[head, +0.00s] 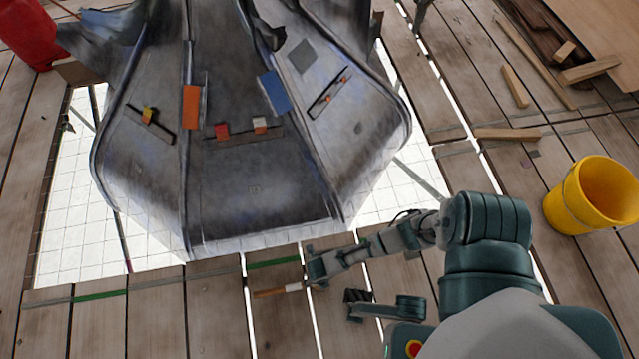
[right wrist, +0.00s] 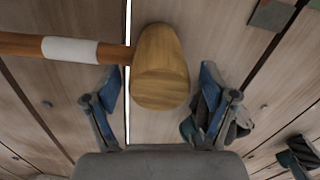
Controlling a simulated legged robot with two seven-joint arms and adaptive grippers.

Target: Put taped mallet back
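The taped mallet has a wooden handle with white tape (head: 293,287) and lies on the planks below the grey spire's lower edge. In the right wrist view its light wooden head (right wrist: 160,70) sits between the fingers and its handle points left. My right gripper (right wrist: 157,97) is open, with a blue-grey finger on each side of the head and a gap on both sides. In the head view my right gripper (head: 318,268) is over the mallet's head end and hides it.
The grey spire (head: 255,190) has ledges with small coloured blocks. Bright openings surround its base. A yellow bucket (head: 570,215) stands at the right and a red container (head: 30,35) at the top left. Loose wood offcuts (head: 515,87) lie at the upper right. Narrow gaps separate the planks.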

